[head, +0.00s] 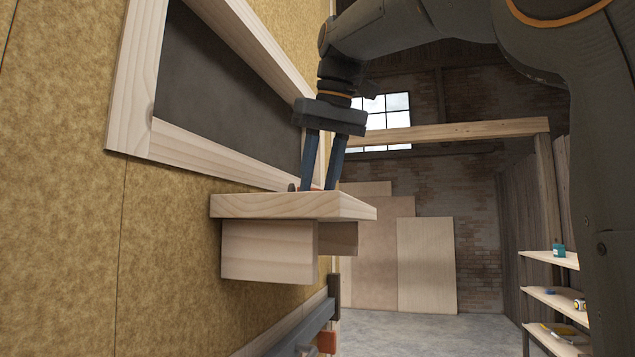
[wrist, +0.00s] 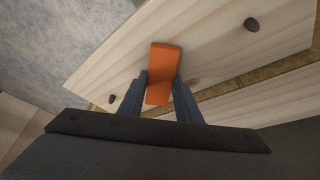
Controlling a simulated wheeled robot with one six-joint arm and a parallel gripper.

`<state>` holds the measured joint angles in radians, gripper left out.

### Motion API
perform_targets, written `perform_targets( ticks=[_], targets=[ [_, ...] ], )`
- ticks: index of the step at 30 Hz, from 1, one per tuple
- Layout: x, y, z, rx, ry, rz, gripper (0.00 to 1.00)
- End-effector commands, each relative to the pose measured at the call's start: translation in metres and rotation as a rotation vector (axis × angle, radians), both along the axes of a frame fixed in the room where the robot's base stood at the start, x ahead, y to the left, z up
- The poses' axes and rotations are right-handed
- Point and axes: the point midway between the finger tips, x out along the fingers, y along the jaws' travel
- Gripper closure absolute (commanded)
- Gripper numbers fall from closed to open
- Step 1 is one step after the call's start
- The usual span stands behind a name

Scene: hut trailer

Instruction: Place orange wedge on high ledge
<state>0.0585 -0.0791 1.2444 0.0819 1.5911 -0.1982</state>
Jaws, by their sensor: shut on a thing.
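The orange wedge (wrist: 165,65) is between the two blue-grey fingers of my gripper (wrist: 160,88) in the wrist view, with its far end sticking out past the tips. In the head view my gripper (head: 319,187) points down over the pale wooden ledge (head: 280,207), and only slivers of orange show at the fingertips. The ledge board (wrist: 215,45) lies under the wedge in the wrist view. The wedge is at or just above the board; I cannot tell whether it touches.
Two small dark lumps, one at the upper right (wrist: 252,24) and one at the lower left (wrist: 111,99), are on the ledge board. A framed dark panel (head: 225,100) is on the wall behind the ledge. Shelves (head: 550,294) with small items stand at the right.

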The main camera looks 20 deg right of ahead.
Motion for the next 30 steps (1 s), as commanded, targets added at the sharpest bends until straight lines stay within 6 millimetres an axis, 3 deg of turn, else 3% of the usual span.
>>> perform_targets(
  ticks=[7, 8, 11, 23, 30],
  targets=[
    [0.000, 0.000, -0.003, 0.000, 0.000, 0.000, 0.91],
    [0.000, 0.000, -0.003, 0.000, 0.000, 0.000, 0.66],
    [0.000, 0.000, -0.003, 0.000, 0.001, 0.000, 0.51],
    [0.000, 0.000, 0.003, 0.000, -0.002, 0.000, 0.51],
    [-0.012, -0.002, 0.035, 0.000, -0.003, 0.000, 0.51]
  ],
)
